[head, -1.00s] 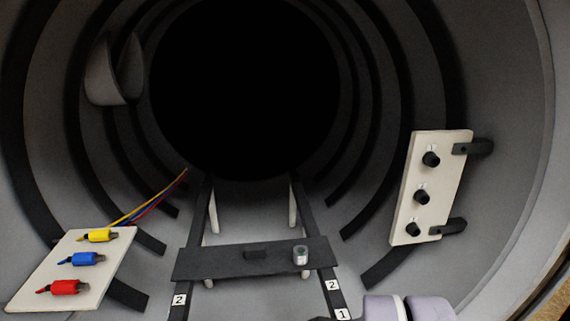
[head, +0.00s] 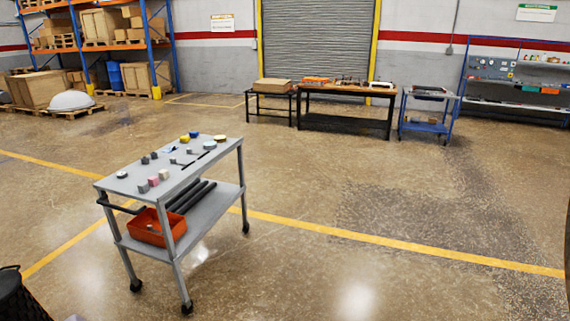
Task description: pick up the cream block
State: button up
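A grey wheeled cart (head: 226,160) stands left of centre in the head view. Near the front edge of its top, three small light blocks sit in a row. The right one (head: 164,174) looks pale and may be the cream block, the middle one (head: 153,181) looks pink, and the left one (head: 143,187) looks greyish. They are too small to be sure of the colours. My gripper is not in view.
An orange bin (head: 150,227) and dark rods (head: 190,196) lie on the cart's lower shelf. Small dark, yellow and blue items share its top. A wooden-topped bench (head: 347,90) and blue cart (head: 428,115) stand far back. Floor right of the cart is clear.

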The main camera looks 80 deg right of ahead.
aim_at(163, 173)
jog(key=z, duration=1.8)
jog(key=i+l+z, duration=0.1)
jog(key=i+l, duration=0.15)
jog(key=i, duration=1.5)
jog(key=i+z, duration=0.1)
jog(key=i, duration=1.65)
jog(key=l, duration=0.1)
